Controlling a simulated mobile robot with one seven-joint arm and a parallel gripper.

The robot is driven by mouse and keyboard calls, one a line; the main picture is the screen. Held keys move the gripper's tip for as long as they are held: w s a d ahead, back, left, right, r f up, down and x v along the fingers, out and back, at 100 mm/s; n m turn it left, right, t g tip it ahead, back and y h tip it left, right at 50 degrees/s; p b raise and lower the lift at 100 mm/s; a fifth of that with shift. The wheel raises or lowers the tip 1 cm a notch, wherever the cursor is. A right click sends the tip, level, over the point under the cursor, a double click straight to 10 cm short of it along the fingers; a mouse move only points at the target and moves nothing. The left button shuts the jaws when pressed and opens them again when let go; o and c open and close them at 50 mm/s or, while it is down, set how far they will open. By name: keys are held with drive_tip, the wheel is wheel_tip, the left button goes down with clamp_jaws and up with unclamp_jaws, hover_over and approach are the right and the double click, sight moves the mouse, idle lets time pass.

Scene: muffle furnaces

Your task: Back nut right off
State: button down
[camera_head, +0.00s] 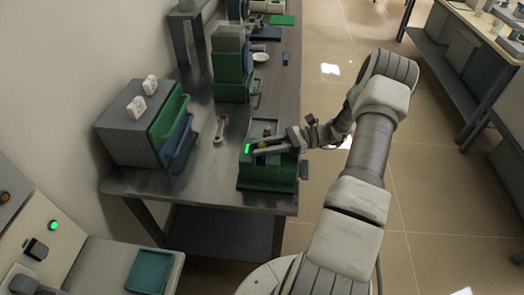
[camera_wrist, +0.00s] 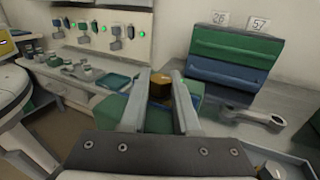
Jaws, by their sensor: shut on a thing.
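A brass-coloured nut (camera_wrist: 160,90) sits between the two fingers of my gripper (camera_wrist: 161,82) in the wrist view. My gripper is shut on it. The nut is over a green fixture (camera_wrist: 158,117), which the fingers partly cover. In the head view the green fixture (camera_head: 266,178) stands on the front end of the bench, with a lit green mark on its left side. My gripper (camera_head: 262,150) reaches over it from the right. The thread under the nut is hidden, so I cannot tell how far the nut is on it.
A metal spanner (camera_head: 220,128) lies on the bench (camera_head: 212,170), left of the fixture. A grey cabinet (camera_head: 125,135) with green and blue drawers stands by the wall, two numbered tags on top. A green machine (camera_head: 231,78) stands farther back. Open floor lies to the right.

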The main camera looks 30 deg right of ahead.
drive_tip(key=shift+n+g, duration=0.6)
drive_tip(key=shift+g, duration=0.3)
drive_tip(key=c, duration=0.6)
unclamp_jaws()
drive_tip(key=shift+c, duration=0.2)
drive_tip(key=s+d+b, duration=0.2)
drive_tip(key=d, duration=1.5)
drive_tip(key=shift+s+d, duration=0.1)
